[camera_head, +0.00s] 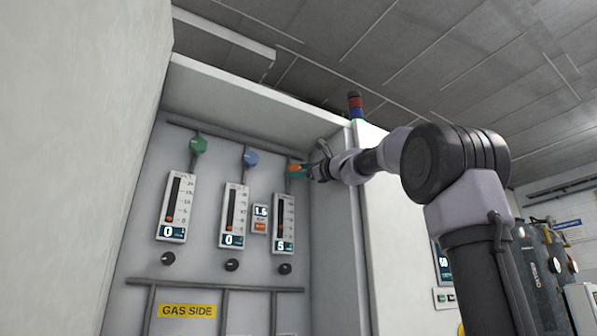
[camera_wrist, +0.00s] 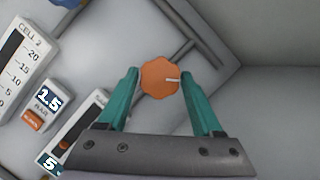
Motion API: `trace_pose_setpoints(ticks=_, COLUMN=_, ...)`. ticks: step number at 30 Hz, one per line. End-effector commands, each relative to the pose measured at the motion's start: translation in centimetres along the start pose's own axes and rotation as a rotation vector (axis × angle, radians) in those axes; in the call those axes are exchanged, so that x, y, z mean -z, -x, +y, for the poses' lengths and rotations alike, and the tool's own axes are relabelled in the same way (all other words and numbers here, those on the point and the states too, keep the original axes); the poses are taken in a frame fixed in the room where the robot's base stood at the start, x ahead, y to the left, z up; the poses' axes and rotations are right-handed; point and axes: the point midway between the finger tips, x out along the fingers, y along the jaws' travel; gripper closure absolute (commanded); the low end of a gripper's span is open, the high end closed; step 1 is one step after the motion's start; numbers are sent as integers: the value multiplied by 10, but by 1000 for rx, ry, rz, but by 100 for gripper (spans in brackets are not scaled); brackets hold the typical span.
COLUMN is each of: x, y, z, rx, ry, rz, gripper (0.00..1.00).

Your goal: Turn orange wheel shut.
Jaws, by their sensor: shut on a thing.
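The orange wheel (camera_wrist: 158,80) is a lobed knob with a white line pointing right in the wrist view. My gripper (camera_wrist: 160,75) has its teal fingers on either side of the wheel and is shut on it. In the head view the orange wheel (camera_head: 293,168) shows as a small patch at the top of the right-hand gauge column, partly hidden by my gripper (camera_head: 300,170). The right-hand gauge (camera_head: 284,222) below it reads 5 on its display, which also shows in the wrist view (camera_wrist: 48,162).
A green wheel (camera_head: 198,146) and a blue wheel (camera_head: 249,159) sit left of the orange one, above gauges reading 0. A small display (camera_head: 260,212) reads 1.5 in the wrist view. The cabinet's side wall (camera_head: 333,220) stands close on the right.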

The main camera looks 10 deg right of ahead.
Motion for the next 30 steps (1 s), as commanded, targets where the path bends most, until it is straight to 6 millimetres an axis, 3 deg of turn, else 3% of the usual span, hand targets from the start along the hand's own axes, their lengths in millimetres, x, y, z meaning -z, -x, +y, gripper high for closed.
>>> trace_pose_setpoints(ticks=9, x=2, y=0, z=0, rx=-44, ry=101, rz=2, gripper=88)
trace_pose_setpoints(ticks=24, x=2, y=0, z=0, rx=-51, ry=117, rz=2, gripper=88)
trace_pose_setpoints(ticks=25, x=2, y=0, z=0, rx=-51, ry=116, rz=2, gripper=25)
trace_pose_setpoints(ticks=27, x=1, y=0, z=0, rx=-51, ry=116, rz=2, gripper=4)
trace_pose_setpoints(ticks=30, x=1, y=0, z=0, rx=-50, ry=116, rz=1, gripper=4)
